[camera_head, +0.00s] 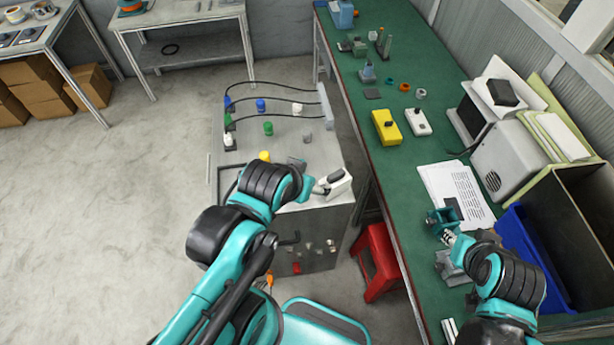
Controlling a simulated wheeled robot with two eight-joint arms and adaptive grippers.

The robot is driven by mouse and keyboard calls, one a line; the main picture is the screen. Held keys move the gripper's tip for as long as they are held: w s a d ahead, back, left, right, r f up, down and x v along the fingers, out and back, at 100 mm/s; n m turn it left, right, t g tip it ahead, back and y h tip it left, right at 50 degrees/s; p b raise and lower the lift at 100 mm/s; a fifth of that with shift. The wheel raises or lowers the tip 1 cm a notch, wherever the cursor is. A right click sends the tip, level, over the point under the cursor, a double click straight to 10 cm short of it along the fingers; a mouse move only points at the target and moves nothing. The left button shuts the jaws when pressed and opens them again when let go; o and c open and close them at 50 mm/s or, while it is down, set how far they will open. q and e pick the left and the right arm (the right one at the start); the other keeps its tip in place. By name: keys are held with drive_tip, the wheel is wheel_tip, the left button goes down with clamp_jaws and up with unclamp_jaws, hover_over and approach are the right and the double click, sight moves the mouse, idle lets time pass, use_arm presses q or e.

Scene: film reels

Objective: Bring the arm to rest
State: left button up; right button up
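My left arm (262,195) comes in from the lower left and reaches over the grey cabinet. Its gripper (322,188) is at the cabinet's front right, by a small white and black piece (338,183); whether it holds that piece is unclear. My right arm (505,275) comes in from the lower right over the green bench. Its gripper (449,236) is small and partly hidden at a teal fixture (443,216) beside a printed sheet (458,195). I cannot tell whether they touch. The finger opening of both grippers is too small to make out.
The grey cabinet (296,150) carries several coloured plugs and black cables. The green bench (400,165) holds a yellow box (386,127), a white box (418,122) and a blue bin (520,240). A red stool (378,262) stands beneath it.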

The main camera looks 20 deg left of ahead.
wheel_tip(320, 180, down, 17)
drive_tip(key=b, duration=1.7)
drive_tip(key=shift+f, duration=0.2)
